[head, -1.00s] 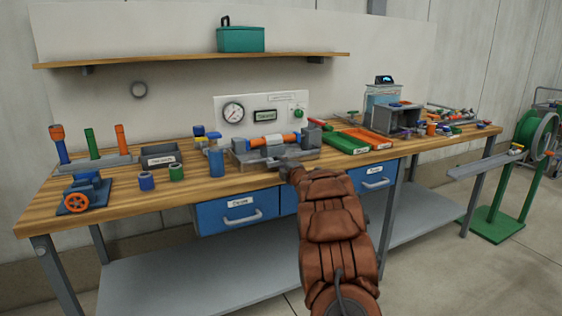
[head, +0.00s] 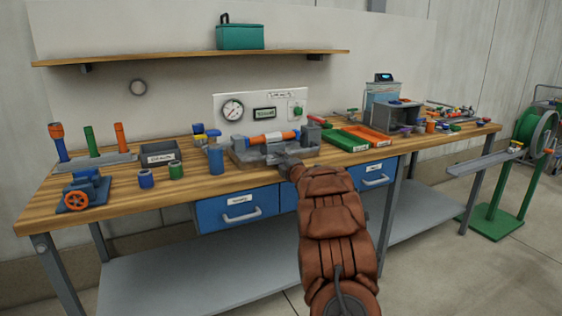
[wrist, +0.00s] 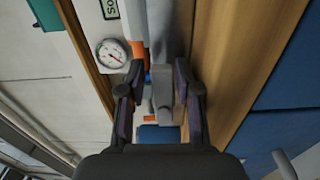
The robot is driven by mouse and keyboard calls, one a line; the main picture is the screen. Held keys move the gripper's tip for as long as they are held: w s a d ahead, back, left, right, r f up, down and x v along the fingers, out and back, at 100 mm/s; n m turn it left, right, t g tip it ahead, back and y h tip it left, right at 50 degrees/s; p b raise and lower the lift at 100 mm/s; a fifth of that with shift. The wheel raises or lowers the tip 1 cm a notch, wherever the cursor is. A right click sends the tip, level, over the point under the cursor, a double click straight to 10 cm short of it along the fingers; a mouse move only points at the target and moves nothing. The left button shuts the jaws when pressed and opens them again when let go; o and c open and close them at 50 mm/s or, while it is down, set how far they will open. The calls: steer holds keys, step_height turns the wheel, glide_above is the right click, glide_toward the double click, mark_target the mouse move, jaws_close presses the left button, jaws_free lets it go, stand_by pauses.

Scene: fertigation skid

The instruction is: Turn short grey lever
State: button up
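A grey test fixture (head: 240,156) with an orange and blue pipe piece (head: 268,139) stands near the front edge of the workbench. My gripper (head: 281,159) is at its front side in the head view. In the wrist view my gripper (wrist: 158,105) is open, with one dark finger on each side of a short grey part (wrist: 163,98). This part looks like the short grey lever. I see no clear closing on it, and contact with either finger cannot be told. In the head view the lever is largely hidden by my gripper and arm.
A panel with a round gauge (head: 233,110) stands behind the fixture. A blue cylinder (head: 216,160) is to its left; green (head: 347,143) and red (head: 368,136) trays are to its right. Blue drawers (head: 237,211) hang below the bench front (head: 110,206).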

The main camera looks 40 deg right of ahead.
steer(key=shift+f, duration=0.35)
